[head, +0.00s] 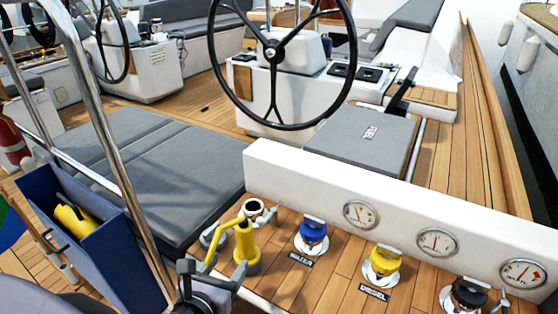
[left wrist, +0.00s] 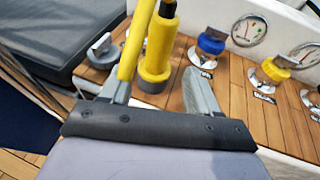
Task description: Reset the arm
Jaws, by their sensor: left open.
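My left gripper (head: 212,268) is at the lower middle of the head view, open. In the left wrist view its two fingers (left wrist: 157,88) stand apart. A yellow upright pump-like body (head: 245,243) with a dark base stands on the wooden deck just past the fingers; it also shows in the left wrist view (left wrist: 158,50). A yellow bent tube (head: 224,236) runs beside it and passes close to the left finger in the left wrist view (left wrist: 134,42). I cannot tell whether the tube touches the finger. My right gripper is not in view.
Blue (head: 313,234), yellow (head: 383,263) and black (head: 468,294) deck caps line the wood to the right, before a white panel with gauges (head: 437,242). A steel rail (head: 112,150) and a blue bin (head: 75,235) holding a yellow object are left. A steering wheel (head: 277,126) stands behind.

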